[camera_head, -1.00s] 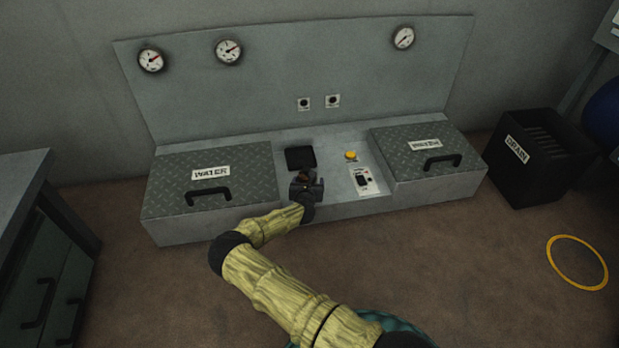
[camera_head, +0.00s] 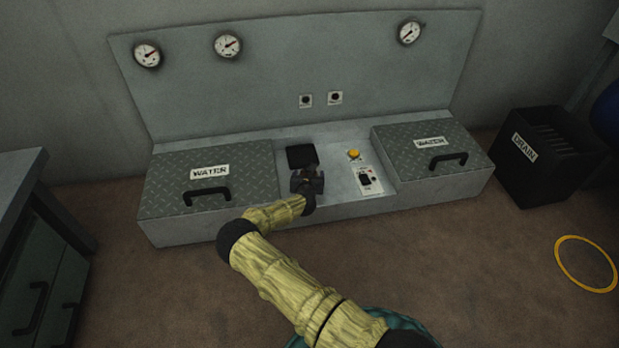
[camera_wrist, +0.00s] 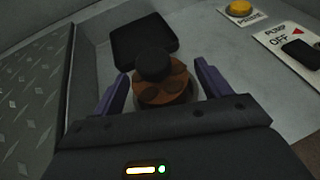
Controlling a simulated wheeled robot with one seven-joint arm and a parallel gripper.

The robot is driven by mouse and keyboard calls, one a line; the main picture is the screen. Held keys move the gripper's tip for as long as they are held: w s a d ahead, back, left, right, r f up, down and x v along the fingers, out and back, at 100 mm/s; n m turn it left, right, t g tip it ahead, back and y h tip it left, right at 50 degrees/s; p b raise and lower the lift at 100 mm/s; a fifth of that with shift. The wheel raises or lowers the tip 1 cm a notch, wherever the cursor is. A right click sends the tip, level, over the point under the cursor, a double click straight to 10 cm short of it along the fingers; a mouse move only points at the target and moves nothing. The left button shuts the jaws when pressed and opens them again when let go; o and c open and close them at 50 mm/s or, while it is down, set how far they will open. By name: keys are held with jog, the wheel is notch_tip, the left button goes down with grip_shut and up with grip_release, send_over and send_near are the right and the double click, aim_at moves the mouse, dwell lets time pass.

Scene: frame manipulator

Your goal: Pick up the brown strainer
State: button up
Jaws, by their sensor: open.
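The brown strainer (camera_wrist: 165,90) shows in the wrist view as a round brown piece with dark holes and a black knob (camera_wrist: 154,64) on top. It sits at a round opening in the grey bench, between the two fingers of my gripper (camera_wrist: 160,82). The purple fingers are open, one on each side of the strainer, with a gap visible on the right. The gripper body hides the strainer's near edge.
A black square lid or plate (camera_wrist: 143,40) lies just behind the strainer. A yellow button (camera_head: 354,155) and a pump switch panel (camera_head: 367,181) are to the right. Raised hatches labelled WATER stand at left (camera_head: 206,180) and right (camera_head: 432,148). A black DRAIN bin (camera_head: 540,165) stands further right.

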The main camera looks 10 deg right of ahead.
jog(key=c, duration=1.1)
jog(key=shift+d+r, duration=0.1)
jog(key=shift+r, duration=0.2)
notch_tip(320, 180, up, 9)
jog(key=p, duration=0.6)
jog(key=shift+r, duration=0.2)
